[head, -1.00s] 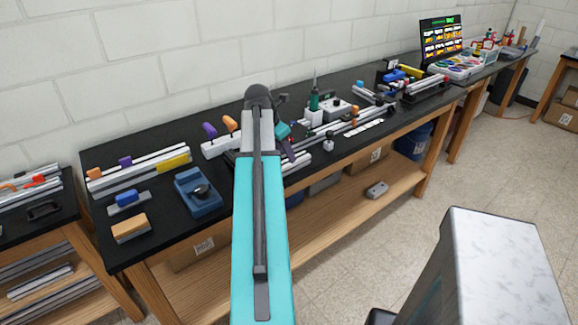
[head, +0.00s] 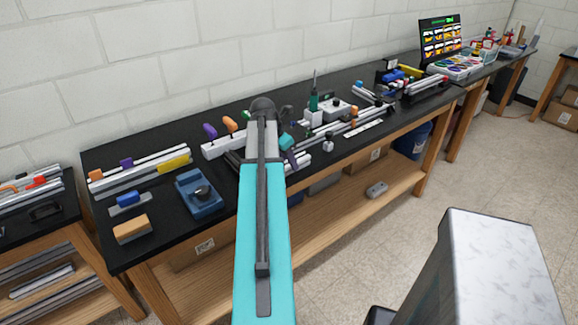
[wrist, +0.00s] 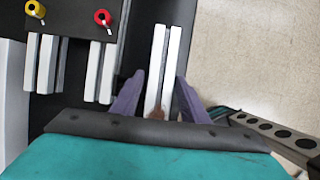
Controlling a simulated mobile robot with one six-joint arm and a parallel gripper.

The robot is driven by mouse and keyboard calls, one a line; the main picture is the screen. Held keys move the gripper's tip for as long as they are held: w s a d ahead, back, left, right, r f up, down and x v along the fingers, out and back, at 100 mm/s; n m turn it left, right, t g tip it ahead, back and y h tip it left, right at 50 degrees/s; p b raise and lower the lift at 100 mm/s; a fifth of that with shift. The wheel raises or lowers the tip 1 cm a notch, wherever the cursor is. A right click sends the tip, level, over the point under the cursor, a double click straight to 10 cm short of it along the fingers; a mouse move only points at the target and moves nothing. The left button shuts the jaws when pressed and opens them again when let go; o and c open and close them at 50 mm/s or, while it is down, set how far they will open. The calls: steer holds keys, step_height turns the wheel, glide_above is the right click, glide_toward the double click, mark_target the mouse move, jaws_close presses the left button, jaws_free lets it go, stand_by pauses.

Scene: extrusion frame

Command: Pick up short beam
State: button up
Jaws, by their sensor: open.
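A short silver beam (wrist: 156,65) with a dark slot along it lies lengthwise between my fingers in the wrist view. In the head view a pale beam end (head: 300,162) shows by my gripper (head: 290,152), mostly hidden by my arm. My gripper's two purple fingers (wrist: 160,80) are spread, one on each side of the beam, with a gap showing on the left. I cannot tell whether the right finger touches it. The beam's near end runs down to my dark palm edge.
A grey holed bar (wrist: 275,132) lies at right. On the bench are a blue device (head: 200,195) and an orange-topped block (head: 131,228).

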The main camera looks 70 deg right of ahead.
steer(key=shift+s+d+f, duration=0.15)
steer(key=shift+d+f, duration=0.1)
steer(key=shift+f, duration=0.4)
steer(key=c, duration=1)
steer(key=shift+r, duration=0.1)
steer(key=shift+r+b, duration=0.45)
steer(key=shift+r, duration=1.25)
steer(key=s+b, duration=0.1)
steer(key=s, duration=0.4)
steer(key=s+a+r+b, duration=0.1)
steer(key=s, duration=0.4)
steer(key=s+a+b, duration=0.1)
steer(key=s, duration=0.4)
steer(key=shift+s+r, duration=0.2)
steer(key=shift+s, duration=0.2)
